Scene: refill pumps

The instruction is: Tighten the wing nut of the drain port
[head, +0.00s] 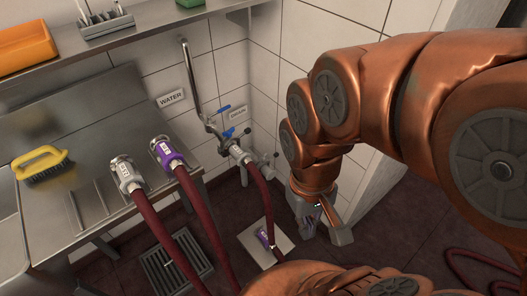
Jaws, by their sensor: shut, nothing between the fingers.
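The drain port (232,146) is a metal fitting on the tiled wall below the DRAIN label (237,113), with blue handles on the valve pipework around it. A dark red hose (262,190) runs down from its end. Small metal lugs stick out around the coupling, but at this size I cannot tell which one is the wing nut or how tight it is. My gripper (322,218) is to the right of and below the port in the picture, apart from it, pointing down and shut. Its fingertips are partly hidden by its own links.
A steel counter (95,150) on the left holds a yellow brush (42,163) and two hose ends, one silver (126,175) and one purple (166,152). A white plate (254,238) and a floor grate (176,262) lie below. A wall edge stands behind my arm.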

